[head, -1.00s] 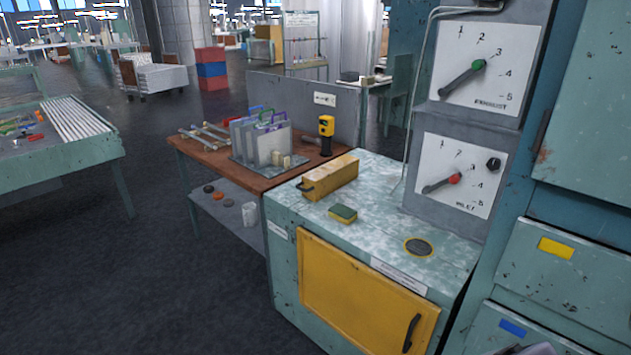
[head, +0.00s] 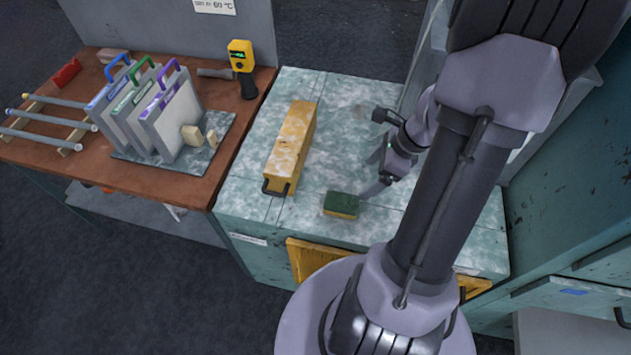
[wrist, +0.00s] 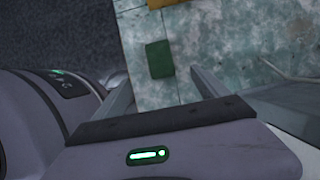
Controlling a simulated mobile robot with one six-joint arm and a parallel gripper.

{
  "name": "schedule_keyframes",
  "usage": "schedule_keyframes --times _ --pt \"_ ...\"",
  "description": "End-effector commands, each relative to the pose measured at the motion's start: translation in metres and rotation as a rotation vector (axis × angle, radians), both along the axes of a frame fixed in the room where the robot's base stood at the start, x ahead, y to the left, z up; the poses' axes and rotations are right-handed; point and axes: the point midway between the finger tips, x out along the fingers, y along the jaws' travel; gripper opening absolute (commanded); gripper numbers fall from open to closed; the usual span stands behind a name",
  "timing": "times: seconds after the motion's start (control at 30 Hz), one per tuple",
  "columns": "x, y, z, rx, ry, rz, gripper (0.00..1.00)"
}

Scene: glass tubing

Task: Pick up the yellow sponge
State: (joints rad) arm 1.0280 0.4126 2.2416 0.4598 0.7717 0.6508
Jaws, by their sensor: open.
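The sponge (head: 341,205) is a small block with a dark green top and a yellow lower side. It lies flat on the mottled pale green cabinet top (head: 315,225), near its front edge. My gripper (head: 372,180) is just right of it and above the top in the head view, apart from it. In the wrist view the sponge's green face (wrist: 160,59) shows beyond the two fingers, roughly between their lines. My gripper is open and empty.
A long yellow box (head: 293,138) with a black handle lies behind and left of the sponge. A brown table (head: 190,185) on the left holds upright plates (head: 165,115), glass tubes (head: 45,128) and a yellow handheld device (head: 242,62). Cabinets stand on the right.

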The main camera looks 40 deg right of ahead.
Motion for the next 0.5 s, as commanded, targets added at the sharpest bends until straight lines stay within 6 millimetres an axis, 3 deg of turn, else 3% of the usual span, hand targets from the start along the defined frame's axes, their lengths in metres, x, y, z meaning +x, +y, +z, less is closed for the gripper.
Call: schedule_keyframes --times 0.03,0.2,0.5 --pt "0.004 0.006 -0.022 0.004 0.002 0.004 0.85" --pt "0.019 0.018 -0.069 0.003 0.001 0.006 0.85" --pt "0.033 0.029 -0.113 0.0 0.0 0.007 0.85"
